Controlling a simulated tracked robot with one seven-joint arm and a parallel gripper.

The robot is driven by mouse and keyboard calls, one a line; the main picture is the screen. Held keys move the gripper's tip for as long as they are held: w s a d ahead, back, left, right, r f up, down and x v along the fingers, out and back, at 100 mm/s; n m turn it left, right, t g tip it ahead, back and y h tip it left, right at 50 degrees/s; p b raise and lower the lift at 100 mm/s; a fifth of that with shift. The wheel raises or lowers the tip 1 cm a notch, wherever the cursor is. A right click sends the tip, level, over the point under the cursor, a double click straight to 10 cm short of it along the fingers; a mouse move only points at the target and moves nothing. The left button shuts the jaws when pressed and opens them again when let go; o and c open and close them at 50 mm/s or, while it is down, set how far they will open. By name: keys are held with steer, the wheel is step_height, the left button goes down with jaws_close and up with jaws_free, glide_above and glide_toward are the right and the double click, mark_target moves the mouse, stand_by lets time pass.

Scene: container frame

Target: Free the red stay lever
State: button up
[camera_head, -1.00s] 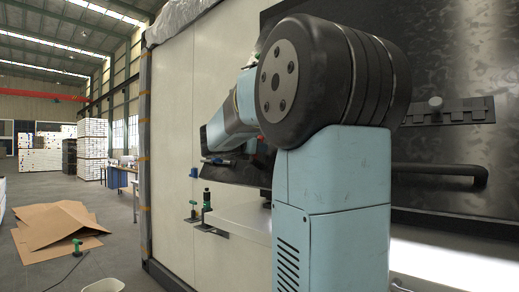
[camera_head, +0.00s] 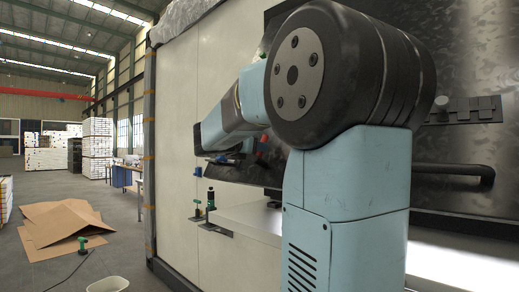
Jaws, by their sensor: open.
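A small red piece (camera_head: 262,158), which may be the red stay lever, shows just under my arm, in front of a dark tilted panel (camera_head: 240,173). Its full shape is hidden by my arm and is too small to make out. My arm reaches left and away across the white wall, with its dark bend left of the red piece. I cannot make out my gripper or its fingertips, so their distance from the red piece is not visible. A small grey and blue part (camera_head: 222,159) sits left of the red piece; I cannot tell what it belongs to.
Two green-topped clamps (camera_head: 211,197) stand at the white wall (camera_head: 177,130), below a blue piece (camera_head: 198,171). A dark bar (camera_head: 450,169) and a hinge-like strip (camera_head: 470,110) are at the right. Cardboard (camera_head: 60,225) and a pale bin (camera_head: 108,285) lie on the floor at left.

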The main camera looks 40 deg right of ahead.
steer(key=v, duration=1)
steer(key=shift+a+f, duration=0.1)
steer(key=shift+a, duration=0.05)
steer(key=s+a+f+m+y, duration=0.8)
steer(key=s+f+m, duration=0.2)
steer(key=f, duration=0.3)
steer(key=s+a+f+m+y, duration=0.7)
steer(key=s+f+m, duration=0.4)
steer(key=f, duration=0.3)
steer(key=shift+s+a+f+g+y, duration=0.2)
steer(key=shift+s+a+g+y, duration=0.25)
steer(key=shift+s, duration=0.25)
steer(key=shift+c, duration=0.6)
